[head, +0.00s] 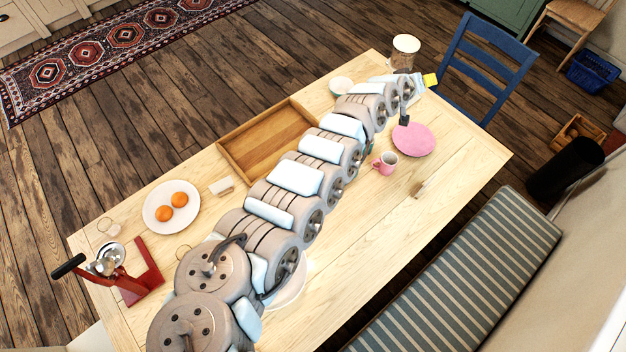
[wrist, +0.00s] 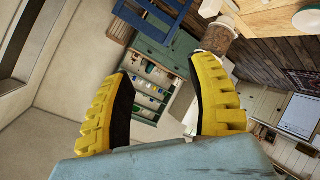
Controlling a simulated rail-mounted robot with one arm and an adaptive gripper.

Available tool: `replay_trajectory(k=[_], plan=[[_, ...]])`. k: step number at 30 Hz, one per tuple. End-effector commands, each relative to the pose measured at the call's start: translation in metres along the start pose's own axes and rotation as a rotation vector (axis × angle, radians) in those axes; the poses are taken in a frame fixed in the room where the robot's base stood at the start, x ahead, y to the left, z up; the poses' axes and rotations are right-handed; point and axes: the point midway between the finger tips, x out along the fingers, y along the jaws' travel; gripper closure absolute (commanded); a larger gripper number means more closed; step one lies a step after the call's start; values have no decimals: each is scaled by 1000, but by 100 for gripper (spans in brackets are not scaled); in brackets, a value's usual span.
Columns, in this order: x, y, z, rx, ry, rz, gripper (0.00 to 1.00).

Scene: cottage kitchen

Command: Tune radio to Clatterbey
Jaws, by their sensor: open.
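I cannot make out a radio in either view, and no tuning dial or station name shows. My arm stretches across the table and hides part of its middle. My gripper (head: 430,80) is at the table's far end, near the blue chair, with a yellow finger showing in the head view. In the wrist view my gripper (wrist: 165,85) has its two yellow ribbed fingers spread wide. It is open, and nothing is between the fingers except the distant room.
The wooden table (head: 455,165) holds a canister (head: 404,53), wooden tray (head: 232,165), pink plate (head: 414,140), pink mug (head: 384,163), plate of oranges (head: 158,216) and red press (head: 140,277). A blue chair (head: 487,62) stands beyond; a striped bench (head: 460,275) lines the right side.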

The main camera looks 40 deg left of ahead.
Motion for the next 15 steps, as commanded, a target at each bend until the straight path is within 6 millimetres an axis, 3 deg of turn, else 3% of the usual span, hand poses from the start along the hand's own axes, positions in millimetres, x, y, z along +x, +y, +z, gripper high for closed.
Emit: replay_trajectory(k=[8,15], plan=[[-47,-76,23,32,-261,-197,42],[-119,-165,49,22,-479,-433,42]])
